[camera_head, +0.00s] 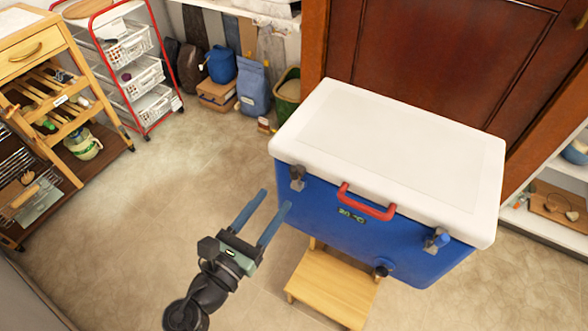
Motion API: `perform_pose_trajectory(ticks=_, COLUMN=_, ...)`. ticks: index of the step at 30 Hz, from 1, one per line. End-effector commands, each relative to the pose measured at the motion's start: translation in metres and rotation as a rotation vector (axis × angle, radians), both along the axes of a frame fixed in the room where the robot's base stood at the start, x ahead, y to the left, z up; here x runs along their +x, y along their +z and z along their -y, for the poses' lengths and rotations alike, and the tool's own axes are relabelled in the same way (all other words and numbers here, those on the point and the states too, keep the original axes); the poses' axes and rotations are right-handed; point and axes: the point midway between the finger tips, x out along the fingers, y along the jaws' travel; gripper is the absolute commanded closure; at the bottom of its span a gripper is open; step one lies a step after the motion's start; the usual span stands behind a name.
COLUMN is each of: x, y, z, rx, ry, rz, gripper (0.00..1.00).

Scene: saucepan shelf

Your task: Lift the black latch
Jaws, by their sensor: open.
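A blue cooler box (330,215) with a white lid (390,135) stands in the middle right, its lid closed. A dark grey-black latch (297,178) sits at the left of its front, just under the lid's edge. A second dark latch (437,241) with a bluish part sits at the right of the front. It is too small to tell their exact position. My gripper (275,200) is open and empty, its two blue fingers pointing up and right. In the picture its fingertips are just left of and below the left latch, seemingly apart from it.
A red handle (367,203) juts from the cooler's front between the latches. A dark drain plug (383,267) is below. A wooden step (333,285) stands beneath the cooler. A red-framed basket trolley (135,75) and wooden cart (45,85) are left. The floor between is clear.

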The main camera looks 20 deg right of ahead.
Motion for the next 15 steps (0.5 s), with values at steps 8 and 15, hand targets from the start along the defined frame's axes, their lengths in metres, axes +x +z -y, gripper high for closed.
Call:
perform_pose_trajectory(ticks=8, x=0.037, y=-0.002, z=0.048, rx=0.004, ry=-0.004, rz=0.003, gripper=0.48)
perform_pose_trajectory(ticks=15, x=0.055, y=-0.001, z=0.071, rx=0.004, ry=-0.002, rz=0.003, gripper=0.48)
